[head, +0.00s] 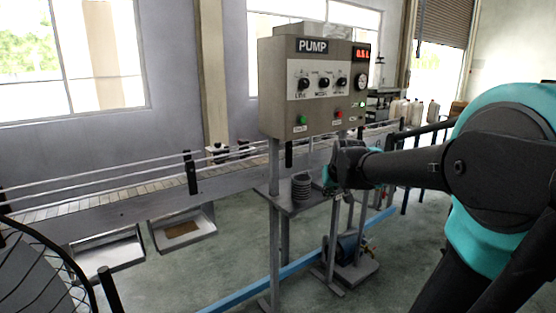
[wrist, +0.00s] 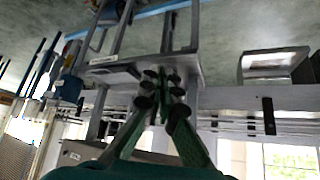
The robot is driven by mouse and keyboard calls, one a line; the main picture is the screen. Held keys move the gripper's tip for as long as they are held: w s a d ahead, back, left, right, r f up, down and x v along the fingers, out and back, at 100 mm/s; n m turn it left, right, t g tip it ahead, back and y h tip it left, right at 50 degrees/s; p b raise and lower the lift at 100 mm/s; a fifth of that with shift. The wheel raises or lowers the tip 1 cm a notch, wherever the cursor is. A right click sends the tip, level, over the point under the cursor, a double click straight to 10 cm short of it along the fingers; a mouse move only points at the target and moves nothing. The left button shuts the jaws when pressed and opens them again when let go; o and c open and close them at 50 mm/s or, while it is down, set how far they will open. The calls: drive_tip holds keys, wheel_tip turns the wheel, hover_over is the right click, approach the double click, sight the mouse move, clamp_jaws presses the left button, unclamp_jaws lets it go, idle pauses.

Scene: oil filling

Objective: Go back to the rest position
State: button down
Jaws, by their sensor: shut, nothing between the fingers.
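My gripper (head: 332,180) is in front of the pump stand in the head view, below the pump control box (head: 318,85). In the wrist view my gripper (wrist: 163,85) has its green fingers together and holds nothing. The picture there is upside down. The box carries a PUMP label, knobs, coloured buttons and a red display. A dark ribbed stack or coil (head: 301,188) sits on the stand's small shelf (head: 290,206), just left of my gripper. Whether my gripper touches the stand cannot be told.
A conveyor with rails (head: 110,200) runs behind the stand. Two metal trays (head: 108,252) hang under it at the left. A blue pipe (head: 262,286) and a pump motor (head: 347,244) are on the floor. Pale containers (head: 416,112) stand at the back right.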

drive_tip(key=s+d+f+g, duration=0.1)
drive_tip(key=s+f+g, duration=0.2)
drive_tip(key=s+f, duration=1.7)
drive_tip(key=s, duration=0.4)
drive_tip(key=shift+s+d+f+m+g+h, duration=0.3)
drive_tip(key=shift+d, duration=0.05)
idle(1.0)
